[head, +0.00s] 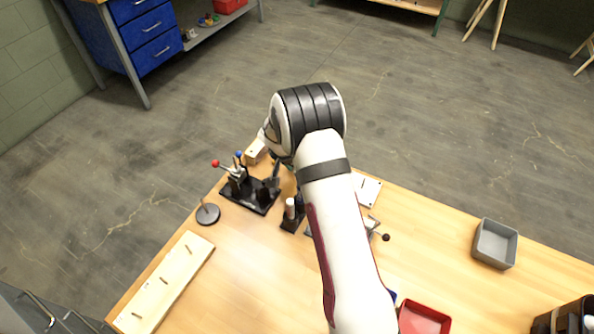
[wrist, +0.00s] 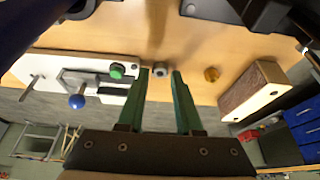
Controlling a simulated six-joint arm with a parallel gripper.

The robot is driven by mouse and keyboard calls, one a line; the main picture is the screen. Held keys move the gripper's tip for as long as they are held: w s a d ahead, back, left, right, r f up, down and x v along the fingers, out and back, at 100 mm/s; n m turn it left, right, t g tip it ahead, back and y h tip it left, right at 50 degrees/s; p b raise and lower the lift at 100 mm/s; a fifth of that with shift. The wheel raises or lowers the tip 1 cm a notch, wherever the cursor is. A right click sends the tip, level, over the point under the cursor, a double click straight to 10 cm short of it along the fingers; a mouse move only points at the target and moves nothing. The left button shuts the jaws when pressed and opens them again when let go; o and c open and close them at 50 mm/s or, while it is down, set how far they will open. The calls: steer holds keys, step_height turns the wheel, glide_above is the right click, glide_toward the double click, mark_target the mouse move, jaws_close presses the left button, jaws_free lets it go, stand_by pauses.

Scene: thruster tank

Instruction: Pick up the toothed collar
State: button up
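A small grey ring-like piece (wrist: 160,71), which looks like the toothed collar, lies on the wooden table in the wrist view. Its teeth are too small to make out clearly. My gripper (wrist: 160,73) is open, with one green finger on each side of the collar in the picture. Gaps show between the collar and both fingers; I cannot tell how far above the table the fingertips are. In the head view my arm hides the collar and most of the gripper.
A small amber piece (wrist: 211,74) lies right of the collar. Beyond it is a wooden block (wrist: 254,90). A black lever stand (head: 250,194) stands near the table's far edge.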

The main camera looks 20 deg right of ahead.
steer(key=shift+w+d+f, duration=0.1)
steer(key=shift+f, duration=0.2)
jaws_close()
steer(key=shift+r, duration=0.1)
steer(key=r, duration=0.4)
steer(key=shift+d+r, duration=0.2)
steer(key=shift+r, duration=0.05)
steer(key=s+d+r, duration=0.6)
steer(key=s+d, duration=0.1)
steer(key=d, duration=0.1)
steer(key=shift+d+r, duration=0.25)
steer(key=shift+d, duration=0.15)
steer(key=shift+a, duration=0.1)
